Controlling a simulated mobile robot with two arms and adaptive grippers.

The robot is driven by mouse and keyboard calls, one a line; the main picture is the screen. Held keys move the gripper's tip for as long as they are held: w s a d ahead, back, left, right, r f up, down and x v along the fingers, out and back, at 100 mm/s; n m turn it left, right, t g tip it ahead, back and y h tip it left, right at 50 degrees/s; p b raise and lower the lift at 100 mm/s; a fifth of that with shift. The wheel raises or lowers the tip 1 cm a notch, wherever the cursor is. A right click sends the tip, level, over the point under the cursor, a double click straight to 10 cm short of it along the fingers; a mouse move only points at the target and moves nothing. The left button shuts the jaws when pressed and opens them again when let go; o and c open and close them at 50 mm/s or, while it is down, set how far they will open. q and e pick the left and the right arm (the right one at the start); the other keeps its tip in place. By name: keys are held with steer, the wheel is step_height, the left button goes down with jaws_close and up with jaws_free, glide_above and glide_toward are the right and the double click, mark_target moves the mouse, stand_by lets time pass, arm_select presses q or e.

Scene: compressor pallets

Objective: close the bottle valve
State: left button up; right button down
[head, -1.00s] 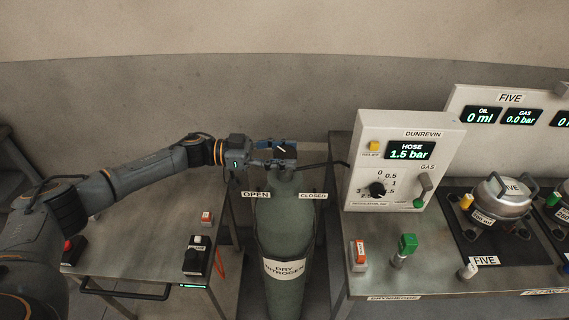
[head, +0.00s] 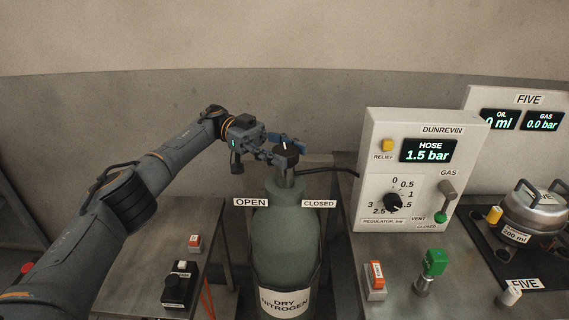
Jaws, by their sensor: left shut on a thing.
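The green gas bottle (head: 285,240), labelled DRY NITROGEN, stands upright between the two tables. The pointer runs roughly away from me, not clearly toward either sign. My left gripper (head: 283,147) reaches in from the left and is shut on the valve knob. The fingers partly hide the knob's sides. My right gripper is not in view.
A black hose (head: 330,170) runs from the bottle neck to the DUNREVIN panel (head: 405,170), which reads HOSE 1.5 bar. The left table holds a black box (head: 180,286).

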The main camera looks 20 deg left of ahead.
mark_target(286, 150)
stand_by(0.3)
arm_select(q)
steer(key=o, duration=1.2)
steer(key=shift+d, duration=0.1)
steer(key=shift+c, duration=0.2)
steer(key=shift+r, duration=0.1)
step_height(286, 150, up, 10)
steer(key=shift+f, duration=0.1)
